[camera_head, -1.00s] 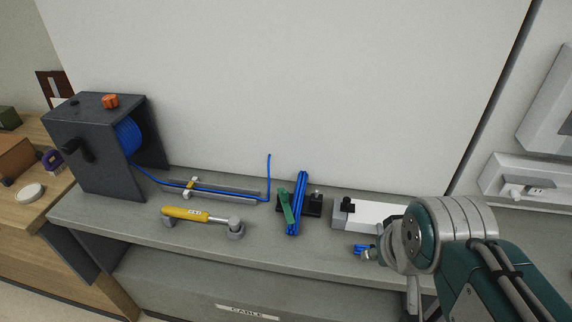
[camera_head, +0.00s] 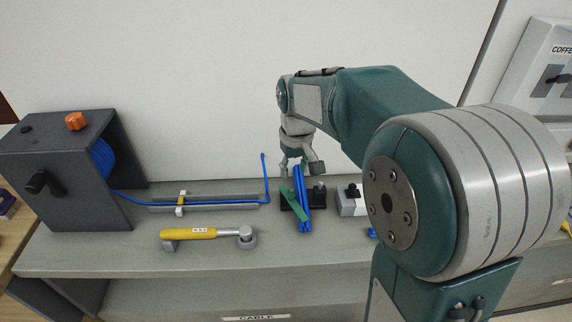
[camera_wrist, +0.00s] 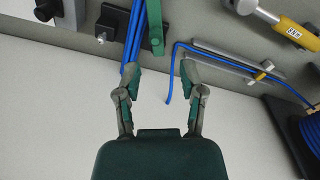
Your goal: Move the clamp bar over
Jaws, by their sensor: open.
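The clamp bar appears to be the green bar (camera_head: 301,191) on a small black base (camera_head: 289,207), beside a bundle of blue cables (camera_head: 305,215). It stands at a slant near the bundle. My gripper (camera_head: 299,168) is open and empty, pointing down just above and behind the bar. In the wrist view the green bar (camera_wrist: 155,28) lies ahead, with its near end between the lines of my two fingers (camera_wrist: 160,72). The blue bundle (camera_wrist: 132,40) is close to the finger on the left of that view. Whether anything touches is unclear.
A dark reel box (camera_head: 58,190) with an orange knob stands left. Its blue cable runs along a grey channel (camera_head: 235,207) and ends upright near the bar. A yellow-handled tool (camera_head: 198,233) lies in front. A white-grey block (camera_head: 347,206) is right. The wall is close behind.

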